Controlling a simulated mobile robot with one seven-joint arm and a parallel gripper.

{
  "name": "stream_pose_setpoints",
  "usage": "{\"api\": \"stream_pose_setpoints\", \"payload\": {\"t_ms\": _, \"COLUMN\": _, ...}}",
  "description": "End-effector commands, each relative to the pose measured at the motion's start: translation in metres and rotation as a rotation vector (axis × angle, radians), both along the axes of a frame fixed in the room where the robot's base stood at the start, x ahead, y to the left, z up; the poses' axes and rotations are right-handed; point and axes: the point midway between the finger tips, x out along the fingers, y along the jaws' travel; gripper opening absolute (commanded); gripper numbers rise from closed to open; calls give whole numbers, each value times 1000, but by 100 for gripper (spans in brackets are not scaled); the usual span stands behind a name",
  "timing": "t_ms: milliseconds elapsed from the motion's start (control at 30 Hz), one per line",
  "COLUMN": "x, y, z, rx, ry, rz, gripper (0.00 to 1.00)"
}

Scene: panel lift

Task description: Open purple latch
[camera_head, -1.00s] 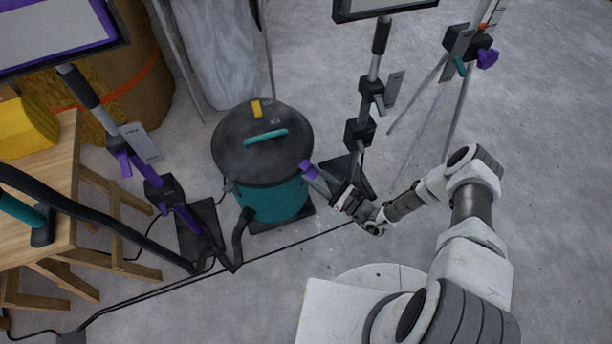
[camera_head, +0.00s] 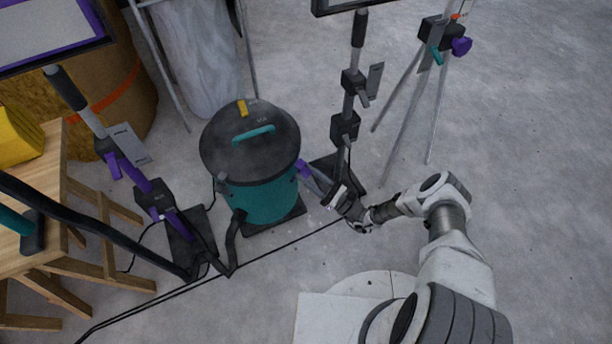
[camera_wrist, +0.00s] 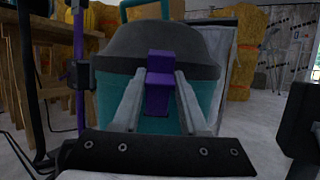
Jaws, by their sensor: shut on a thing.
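The purple latch (camera_head: 303,168) is at the right side of the teal bucket (camera_head: 268,202), just under its dark grey lid (camera_head: 228,150). In the wrist view the latch (camera_wrist: 158,82) is upright in the middle, in front of the teal wall and lid rim. My gripper (camera_head: 308,172) reaches in from the right. In the wrist view its two pale fingers (camera_wrist: 160,95) are closed on the sides of the latch. Whether the latch's upper end has come off the lid rim I cannot tell.
A stand with a dark base (camera_head: 334,170) is close behind my gripper. A purple-and-black stand (camera_head: 155,197) and a wooden trestle table (camera_head: 50,200) are on the left. A tripod (camera_head: 440,75) stands at the upper right. Floor on the right is clear.

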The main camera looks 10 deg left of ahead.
Motion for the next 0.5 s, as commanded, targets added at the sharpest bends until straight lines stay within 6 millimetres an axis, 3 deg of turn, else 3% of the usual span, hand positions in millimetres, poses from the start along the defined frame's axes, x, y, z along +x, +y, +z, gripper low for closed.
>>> {"api": "stream_pose_setpoints", "payload": {"t_ms": 433, "x": -1, "y": -5, "z": -4, "rx": 20, "ry": -11, "rz": -3, "gripper": 0}}
{"api": "stream_pose_setpoints", "payload": {"t_ms": 467, "x": -1, "y": -5, "z": -4, "rx": 20, "ry": -11, "rz": -3, "gripper": 46}}
{"api": "stream_pose_setpoints", "payload": {"t_ms": 500, "x": -1, "y": -4, "z": -4, "rx": 20, "ry": -11, "rz": -3, "gripper": 53}}
